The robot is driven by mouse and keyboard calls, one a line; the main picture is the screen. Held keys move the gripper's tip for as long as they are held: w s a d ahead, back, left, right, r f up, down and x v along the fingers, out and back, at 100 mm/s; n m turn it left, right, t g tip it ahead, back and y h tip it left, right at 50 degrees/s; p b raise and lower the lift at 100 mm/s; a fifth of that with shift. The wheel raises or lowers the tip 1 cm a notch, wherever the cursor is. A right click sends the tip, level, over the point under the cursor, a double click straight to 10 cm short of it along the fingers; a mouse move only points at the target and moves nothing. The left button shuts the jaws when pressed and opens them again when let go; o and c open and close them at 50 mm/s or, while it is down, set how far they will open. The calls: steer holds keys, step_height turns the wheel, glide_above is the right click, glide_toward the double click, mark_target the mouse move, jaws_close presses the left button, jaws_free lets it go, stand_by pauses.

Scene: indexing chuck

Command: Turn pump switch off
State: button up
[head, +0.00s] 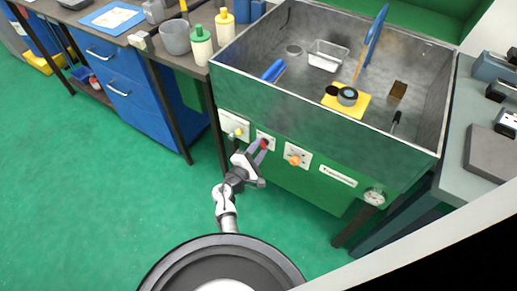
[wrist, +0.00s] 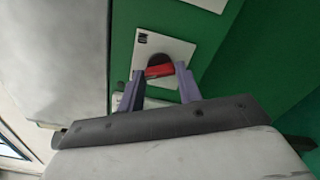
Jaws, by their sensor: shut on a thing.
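The green front of the parts-washing tub carries a red switch knob (head: 266,142) on a white plate. In the wrist view the red knob (wrist: 159,71) sits in front of a dark round part of its white plate (wrist: 176,48). My gripper (head: 259,149) reaches up to this plate. In the wrist view my gripper (wrist: 160,76) has its two purple fingers on either side of the red knob, shut on it.
A pale knob (head: 238,132) on a plate is left of the red one; an orange knob (head: 295,160) is to its right. A gauge (head: 374,197) sits further right. The grey tub (head: 300,100) holds several items. Green floor (head: 120,200) is open at left.

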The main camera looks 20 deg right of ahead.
steer(key=shift+n, duration=0.3)
steer(key=o, duration=1)
steer(key=shift+a, duration=0.1)
